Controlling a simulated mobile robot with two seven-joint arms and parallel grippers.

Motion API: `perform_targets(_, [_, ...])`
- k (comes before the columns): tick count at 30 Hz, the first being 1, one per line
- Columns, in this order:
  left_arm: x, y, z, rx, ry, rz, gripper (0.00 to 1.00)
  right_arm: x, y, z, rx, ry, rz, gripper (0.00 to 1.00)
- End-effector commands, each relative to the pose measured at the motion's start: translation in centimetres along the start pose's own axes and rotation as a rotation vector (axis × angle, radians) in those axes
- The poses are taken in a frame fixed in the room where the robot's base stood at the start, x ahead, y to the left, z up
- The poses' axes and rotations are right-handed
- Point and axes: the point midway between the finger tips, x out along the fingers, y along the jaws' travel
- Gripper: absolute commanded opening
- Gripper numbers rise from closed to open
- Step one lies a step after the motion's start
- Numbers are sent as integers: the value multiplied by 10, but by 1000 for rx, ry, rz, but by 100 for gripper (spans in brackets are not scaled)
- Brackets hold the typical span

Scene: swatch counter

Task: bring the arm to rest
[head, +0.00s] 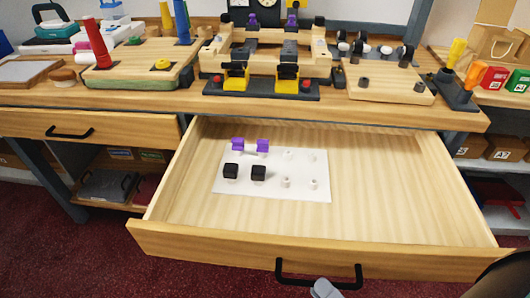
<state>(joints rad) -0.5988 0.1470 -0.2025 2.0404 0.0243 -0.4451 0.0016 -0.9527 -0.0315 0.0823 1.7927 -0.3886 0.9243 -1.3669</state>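My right gripper (325,289) shows only in part at the bottom edge of the head view, as a grey tip. It is at the black handle (318,280) of the open drawer (420,215), overlapping the handle's lower bar. I cannot tell whether it touches the handle or how its fingers stand. A dark rounded part of my own body fills the bottom right corner. My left gripper is not in view.
The drawer stands pulled out from the wooden counter (140,98). In it a white sheet (240,187) carries purple, black and white small pieces. Fixtures and tools crowd the counter top. A shut drawer (90,128) is at left. The open drawer's right side is bare.

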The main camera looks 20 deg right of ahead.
Motion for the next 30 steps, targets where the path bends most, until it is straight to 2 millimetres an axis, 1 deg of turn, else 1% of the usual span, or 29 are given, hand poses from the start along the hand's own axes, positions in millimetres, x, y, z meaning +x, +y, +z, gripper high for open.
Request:
perform_targets(1, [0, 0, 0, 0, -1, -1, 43, 9, 1, 0, 0, 1, 4, 37])
perform_targets(3, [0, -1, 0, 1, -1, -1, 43, 18, 1, 0, 0, 1, 3, 37])
perform_targets(7, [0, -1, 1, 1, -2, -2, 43, 29, 0, 0, -1, 1, 1, 37])
perform_targets(12, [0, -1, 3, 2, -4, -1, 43, 32, -1, 4, 1, 1, 0, 37])
perform_targets(21, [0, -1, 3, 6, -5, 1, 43, 32, -1, 4, 1, 1, -1, 37])
perform_targets(26, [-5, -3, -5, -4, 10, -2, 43, 32, 0, 1, 0, 12, -5, 37])
perform_targets(30, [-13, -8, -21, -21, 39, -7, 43, 34, 1, -5, 0, 32, -15, 37])
